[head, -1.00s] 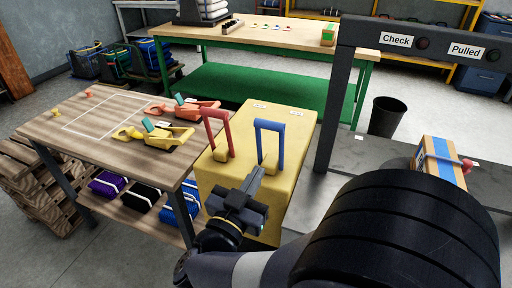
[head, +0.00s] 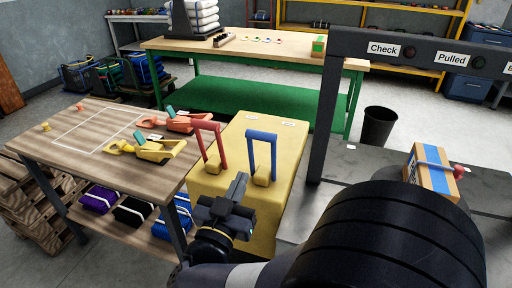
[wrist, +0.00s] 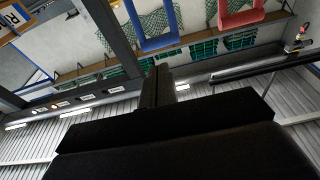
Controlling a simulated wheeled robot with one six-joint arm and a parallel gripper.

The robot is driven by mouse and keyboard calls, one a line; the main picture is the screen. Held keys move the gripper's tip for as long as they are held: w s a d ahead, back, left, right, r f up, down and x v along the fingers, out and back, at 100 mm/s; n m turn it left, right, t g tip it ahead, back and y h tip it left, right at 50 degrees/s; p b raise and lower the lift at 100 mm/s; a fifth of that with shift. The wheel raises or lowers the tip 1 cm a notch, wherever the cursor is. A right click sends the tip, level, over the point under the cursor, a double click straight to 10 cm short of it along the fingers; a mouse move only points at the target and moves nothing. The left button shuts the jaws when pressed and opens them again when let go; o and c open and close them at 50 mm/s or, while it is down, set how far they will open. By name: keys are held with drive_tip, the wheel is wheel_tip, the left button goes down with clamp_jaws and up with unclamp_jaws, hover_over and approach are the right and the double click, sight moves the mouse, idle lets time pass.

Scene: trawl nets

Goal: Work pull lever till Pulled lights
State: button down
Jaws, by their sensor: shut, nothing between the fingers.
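A yellow box (head: 278,150) carries a red lever (head: 207,127) at left and a blue lever (head: 262,136) at right, both U-shaped handles standing up; their small labels are unreadable, so I cannot tell which is the pull lever. My gripper (head: 239,187) is shut and empty, in front of the box and below the handles in the picture. In the wrist view the shut fingers (wrist: 156,85) point towards the blue lever (wrist: 158,43), apart from it; the red lever (wrist: 240,18) is to its right. The Pulled lamp (head: 477,62) on the frame looks dark.
A dark frame (head: 321,120) with Check and Pulled signs stands on a grey bench at right, with a blue-striped box (head: 428,174). A wooden table (head: 65,155) with yellow and orange clamp-like items stands left. A green-legged bench (head: 240,50) is behind.

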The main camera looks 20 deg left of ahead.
sight(261, 133)
drive_tip(key=x, duration=1)
drive_tip(key=shift+p, duration=0.35)
drive_tip(key=shift+r, duration=0.1)
drive_tip(key=shift+w+d+r+g+p, duration=0.1)
drive_tip(key=shift+w+r+g+p, duration=0.3)
drive_tip(key=shift+p, duration=0.8)
drive_tip(key=w+p, duration=0.1)
drive_tip(key=p, duration=0.1)
drive_tip(key=w+r+g+p, duration=0.1)
drive_tip(key=p, duration=0.1)
drive_tip(key=shift+d, duration=0.1)
drive_tip(key=w+g+p, duration=0.1)
drive_tip(key=p, duration=0.1)
drive_tip(key=w+g+p, duration=0.1)
drive_tip(key=p, duration=0.2)
drive_tip(key=shift+w+d+r, duration=0.1)
drive_tip(key=shift+r, duration=0.2)
drive_tip(key=w+f+g+p, duration=0.2)
drive_tip(key=w+f+p, duration=0.2)
drive_tip(key=w+p, duration=0.4)
drive_tip(key=w, duration=0.2)
drive_tip(key=shift+w+d, duration=0.4)
drive_tip(key=shift+f+g, duration=0.2)
drive_tip(key=shift+g, duration=0.1)
